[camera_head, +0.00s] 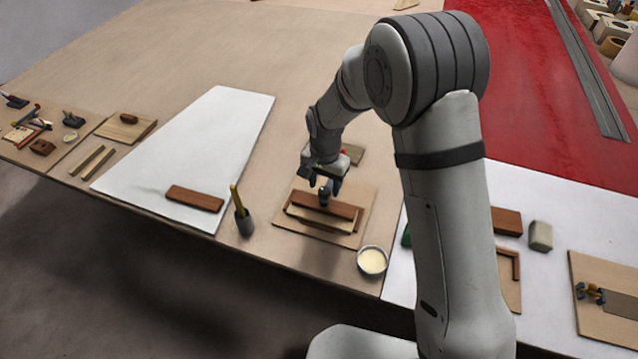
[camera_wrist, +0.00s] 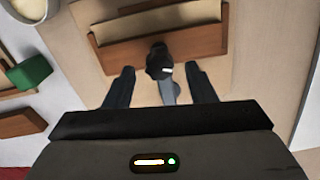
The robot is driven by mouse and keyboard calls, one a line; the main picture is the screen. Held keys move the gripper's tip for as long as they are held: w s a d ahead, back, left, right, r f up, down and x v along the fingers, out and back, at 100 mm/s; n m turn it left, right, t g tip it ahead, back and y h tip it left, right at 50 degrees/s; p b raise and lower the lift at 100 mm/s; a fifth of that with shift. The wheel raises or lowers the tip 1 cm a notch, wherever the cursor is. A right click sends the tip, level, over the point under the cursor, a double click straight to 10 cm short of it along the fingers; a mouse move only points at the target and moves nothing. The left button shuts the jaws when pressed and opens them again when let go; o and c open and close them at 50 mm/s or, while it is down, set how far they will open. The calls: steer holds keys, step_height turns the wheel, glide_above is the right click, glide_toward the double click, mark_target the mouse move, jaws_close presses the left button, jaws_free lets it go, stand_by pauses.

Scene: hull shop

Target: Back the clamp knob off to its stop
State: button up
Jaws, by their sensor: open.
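The dark clamp knob (camera_wrist: 158,58), with a small white mark, shows in the wrist view against the edge of a red-brown wooden block (camera_wrist: 195,45). A grey rod or handle (camera_wrist: 168,92) extends from it towards me. In the head view the knob (camera_head: 324,196) sits at the block (camera_head: 343,209) on a pale wooden board (camera_head: 296,233). My gripper (camera_wrist: 159,70) is open, its two dark fingers on either side of the knob with a gap at each side. In the head view my gripper (camera_head: 327,184) hangs right above the knob, partly hiding it.
A bowl of cream-coloured stuff (camera_head: 372,262) stands just right of the board. A grey pot with a yellow-handled tool (camera_head: 243,220) stands at its left. A green block (camera_wrist: 30,72) lies near the bowl. A white sheet (camera_head: 215,130) covers the table further left.

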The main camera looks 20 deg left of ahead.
steer(key=shift+f, duration=0.8)
steer(key=shift+c, duration=0.5)
